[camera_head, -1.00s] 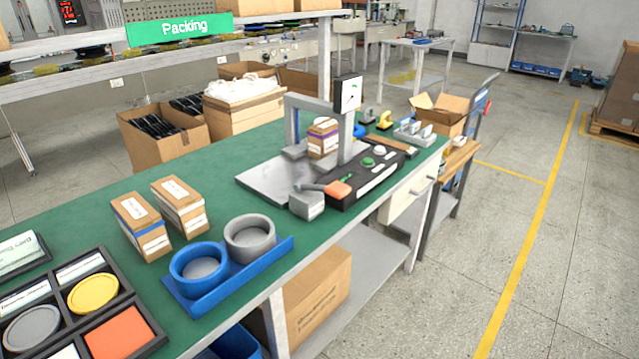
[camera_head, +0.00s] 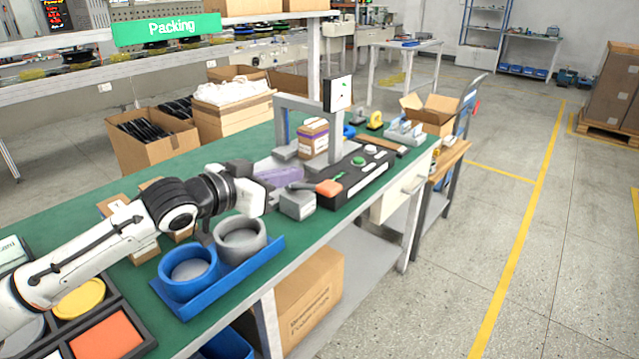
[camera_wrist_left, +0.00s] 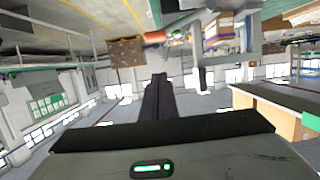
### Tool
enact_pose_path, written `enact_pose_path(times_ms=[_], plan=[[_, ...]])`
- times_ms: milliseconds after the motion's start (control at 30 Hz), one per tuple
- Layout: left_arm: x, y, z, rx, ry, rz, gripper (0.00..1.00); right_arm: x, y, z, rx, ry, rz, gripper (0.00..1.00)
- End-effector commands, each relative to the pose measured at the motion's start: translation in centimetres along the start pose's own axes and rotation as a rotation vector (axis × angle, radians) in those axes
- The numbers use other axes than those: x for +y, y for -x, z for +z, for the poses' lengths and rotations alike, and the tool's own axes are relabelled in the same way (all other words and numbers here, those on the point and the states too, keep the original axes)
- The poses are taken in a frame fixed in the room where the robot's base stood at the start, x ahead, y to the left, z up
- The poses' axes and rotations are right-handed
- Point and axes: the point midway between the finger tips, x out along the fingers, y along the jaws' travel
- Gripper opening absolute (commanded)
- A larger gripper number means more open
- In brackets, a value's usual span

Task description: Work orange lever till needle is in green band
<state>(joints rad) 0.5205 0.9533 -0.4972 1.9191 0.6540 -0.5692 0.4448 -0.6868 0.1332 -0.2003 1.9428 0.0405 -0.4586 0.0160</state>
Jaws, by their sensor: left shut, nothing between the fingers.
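The orange lever (camera_head: 329,187) sticks out over a grey block at the front of the press-like station. It also shows near the top of the left wrist view (camera_wrist_left: 156,38), beyond the fingertips. The white gauge (camera_head: 340,94) stands on top of the station's frame. Its needle and green band are too small to read. My left gripper (camera_head: 262,196) is left of the grey block and lever, above the green bench and apart from the lever. Its dark fingers are shut and empty in the left wrist view (camera_wrist_left: 158,78). My right gripper is not in view.
A blue tray (camera_head: 225,282) with a blue and a grey ring lies below my left arm. A brown carton (camera_head: 314,140) stands within the station frame. A black panel (camera_head: 365,178) with a green button lies right of the lever. Small parts (camera_head: 403,133) stand behind.

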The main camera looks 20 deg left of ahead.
Motion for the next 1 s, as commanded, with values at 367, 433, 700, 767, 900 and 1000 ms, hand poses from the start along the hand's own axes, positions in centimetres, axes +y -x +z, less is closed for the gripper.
enact_pose_path(times_ms=[367, 433, 700, 767, 900, 1000], plan=[[-0.1, -0.1, -0.3, 0.003, 0.0, -0.001, 0.0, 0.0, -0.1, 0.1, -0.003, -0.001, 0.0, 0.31], [-0.1, -0.4, -0.4, 0.004, 0.0, -0.002, 0.0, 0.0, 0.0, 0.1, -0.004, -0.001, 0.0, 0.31], [0.0, -4.9, -0.6, 0.006, 0.003, 0.0, 0.0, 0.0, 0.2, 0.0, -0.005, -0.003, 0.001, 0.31], [-0.1, -6.2, -0.5, 0.005, 0.002, -0.001, 0.0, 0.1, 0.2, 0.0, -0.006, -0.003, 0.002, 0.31], [-0.1, -9.0, -0.5, 0.004, 0.001, -0.002, 0.0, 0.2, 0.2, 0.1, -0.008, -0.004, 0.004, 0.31], [-0.1, -10.3, 0.3, -0.001, 0.0, -0.002, 0.0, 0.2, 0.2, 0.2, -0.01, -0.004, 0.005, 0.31]])
